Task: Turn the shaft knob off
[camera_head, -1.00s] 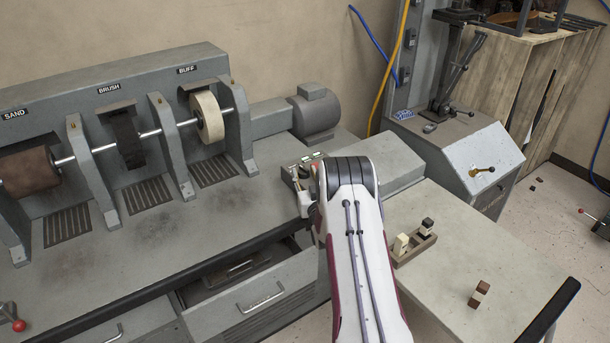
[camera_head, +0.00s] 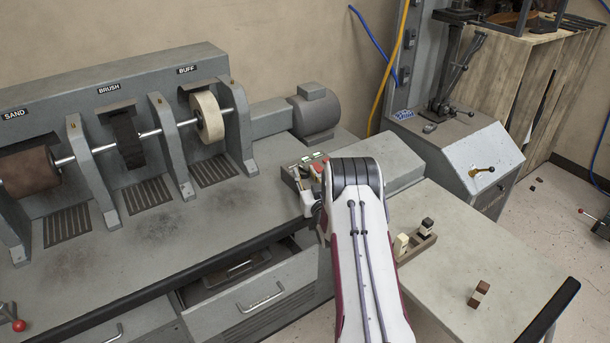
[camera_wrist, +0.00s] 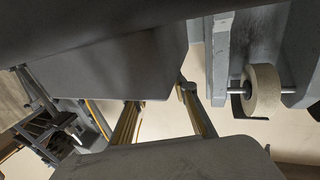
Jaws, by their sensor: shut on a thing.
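The control panel (camera_head: 289,171) with small switches and labels sits on the bench, right of the wheels and in front of the motor. My gripper (camera_head: 310,197) is at its near right side, mostly hidden by my white arm. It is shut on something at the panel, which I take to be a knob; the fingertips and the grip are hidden. A red part (camera_head: 317,168) shows beside my arm. I cannot read which way the shaft knob points. The shaft (camera_head: 150,133) carries the sand, brush and buff wheels. The buff wheel (camera_wrist: 262,91) also shows in the wrist view.
The grey motor (camera_head: 315,112) stands behind the panel. An open drawer (camera_head: 247,290) is below the bench front. On the right table, a small wooden tray (camera_head: 417,246) holds small blocks, and another block (camera_head: 479,293) stands alone. A grey machine (camera_head: 470,165) is at the back right.

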